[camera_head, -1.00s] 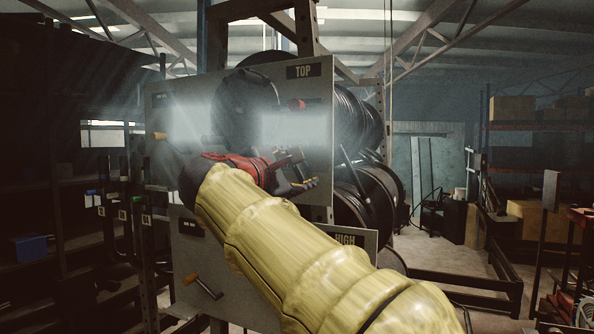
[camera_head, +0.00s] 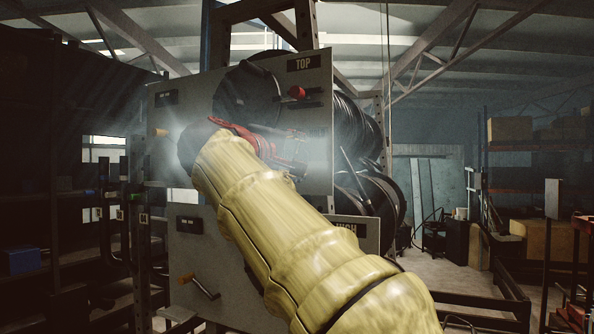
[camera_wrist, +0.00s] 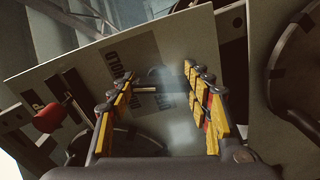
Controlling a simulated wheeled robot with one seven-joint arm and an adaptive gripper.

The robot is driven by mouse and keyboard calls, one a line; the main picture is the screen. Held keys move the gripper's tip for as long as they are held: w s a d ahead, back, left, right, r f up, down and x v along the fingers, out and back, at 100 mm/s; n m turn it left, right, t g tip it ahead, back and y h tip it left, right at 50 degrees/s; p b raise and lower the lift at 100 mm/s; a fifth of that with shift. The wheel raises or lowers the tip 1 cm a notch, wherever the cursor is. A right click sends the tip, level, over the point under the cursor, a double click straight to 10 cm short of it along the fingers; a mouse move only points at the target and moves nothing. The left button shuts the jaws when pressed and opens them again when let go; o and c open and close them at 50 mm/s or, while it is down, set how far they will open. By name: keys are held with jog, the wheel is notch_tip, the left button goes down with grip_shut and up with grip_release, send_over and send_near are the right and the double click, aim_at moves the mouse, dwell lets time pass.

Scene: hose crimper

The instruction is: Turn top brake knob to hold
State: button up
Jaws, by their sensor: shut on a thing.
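The panel marked TOP (camera_head: 322,130) stands upright at the centre of the head view. A red-ended handle (camera_head: 297,92) sticks out below its TOP sign; it also shows at the left of the wrist view (camera_wrist: 47,117). The wrist view shows a HOLD label (camera_wrist: 120,52) on the panel face. My gripper (camera_wrist: 158,78) is at the panel, its yellow-padded fingers on either side of a small dark knob (camera_wrist: 152,86), which looks like the top brake knob. The grip is shut on it, though finger contact is hard to make out. In the head view my arm and haze hide the knob.
A lower panel marked HIGH (camera_head: 340,253) carries an orange-handled crank (camera_head: 200,286). Black hose reels (camera_head: 365,205) stand behind the panels. Dark shelving (camera_head: 50,200) is at the left, and box-laden racks (camera_head: 540,150) are at the right.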

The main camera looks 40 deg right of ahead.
jog(key=shift+f+m+b, duration=0.15)
jog(key=shift+m+b, duration=0.8)
jog(key=shift+m, duration=0.45)
jog(key=o, duration=1.2)
jog(key=shift+c, duration=0.2)
jog(key=v, duration=1.2)
